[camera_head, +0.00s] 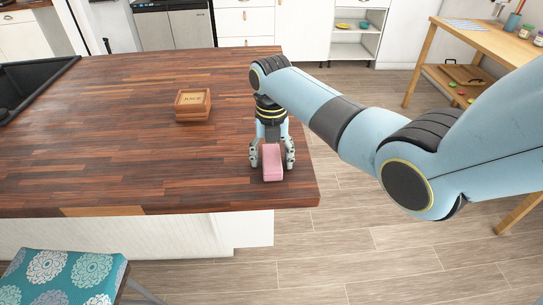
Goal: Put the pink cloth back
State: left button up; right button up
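A small pink folded cloth (272,163) is near the right front corner of the wooden counter (130,150). My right gripper (272,160) points down over it, with one finger on each side of the cloth. I cannot tell whether the fingers press on the cloth, or whether it rests on the counter or is slightly raised. My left gripper is out of view.
A small wooden box with a label (193,104) stands on the counter, left of my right gripper. A dark sink (35,85) is at the far left. A patterned teal stool (65,277) is in front. A wooden table (490,40) stands at the right. Most of the counter is clear.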

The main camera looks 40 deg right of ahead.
aim_at(271, 156)
jog(key=shift+r, duration=0.2)
notch_tip(271, 156, up, 12)
dwell(0.4)
dwell(0.4)
